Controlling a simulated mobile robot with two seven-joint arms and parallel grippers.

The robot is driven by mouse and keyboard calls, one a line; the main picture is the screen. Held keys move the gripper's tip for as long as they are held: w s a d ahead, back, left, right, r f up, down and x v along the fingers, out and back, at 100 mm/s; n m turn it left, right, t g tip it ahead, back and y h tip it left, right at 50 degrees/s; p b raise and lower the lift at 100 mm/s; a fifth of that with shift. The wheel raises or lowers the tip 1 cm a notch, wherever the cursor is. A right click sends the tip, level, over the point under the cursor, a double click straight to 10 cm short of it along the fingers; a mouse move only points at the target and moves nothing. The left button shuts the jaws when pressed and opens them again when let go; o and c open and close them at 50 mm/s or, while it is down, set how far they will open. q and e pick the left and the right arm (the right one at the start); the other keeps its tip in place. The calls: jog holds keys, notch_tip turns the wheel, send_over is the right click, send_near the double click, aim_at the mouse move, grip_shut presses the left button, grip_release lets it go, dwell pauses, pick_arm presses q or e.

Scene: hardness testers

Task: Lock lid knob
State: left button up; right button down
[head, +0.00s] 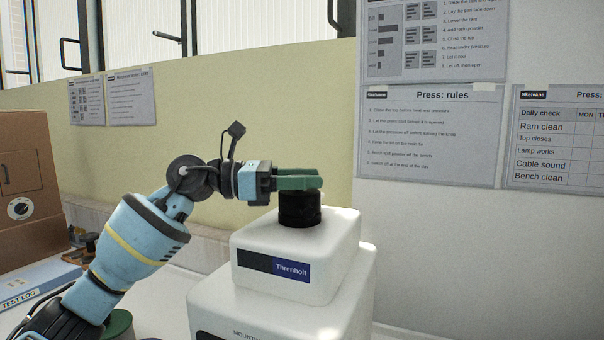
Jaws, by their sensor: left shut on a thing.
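The black lid knob (299,213) stands on top of the white machine (295,258), which has a dark and blue "Threnholt" label on its front. My left gripper (300,182) comes in from the left, level, with its green fingers at the top of the knob. It is shut on the knob, and the fingers cover the knob's upper part. Whether the knob is turned to a locked position cannot be told from here. My right gripper is not in view.
A brown box (28,190) with a dial stands at the far left. A blue "TEST LOG" binder (35,283) lies below it, partly behind my left arm. Paper sheets, including "Press: rules" (428,135), hang on the wall close behind the machine.

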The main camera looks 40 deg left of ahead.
pick_arm(q)
jog(key=shift+r+m+g+h+p, duration=0.1)
jog(key=shift+m+g+h+p, duration=0.25)
jog(key=shift+m+g+h, duration=0.45)
jog(key=shift+s+g, duration=0.1)
jog(key=shift+g, duration=0.3)
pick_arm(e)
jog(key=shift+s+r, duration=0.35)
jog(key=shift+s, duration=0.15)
pick_arm(q)
jog(key=o, duration=1)
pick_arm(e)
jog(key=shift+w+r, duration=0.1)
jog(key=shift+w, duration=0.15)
pick_arm(q)
jog(key=v, duration=0.3)
jog(key=b+v, duration=0.1)
jog(key=v, duration=0.2)
jog(key=shift+a+f, duration=0.2)
jog(key=shift+s+a+r, duration=0.1)
jog(key=shift+s+a, duration=0.3)
jog(key=shift+a, duration=0.1)
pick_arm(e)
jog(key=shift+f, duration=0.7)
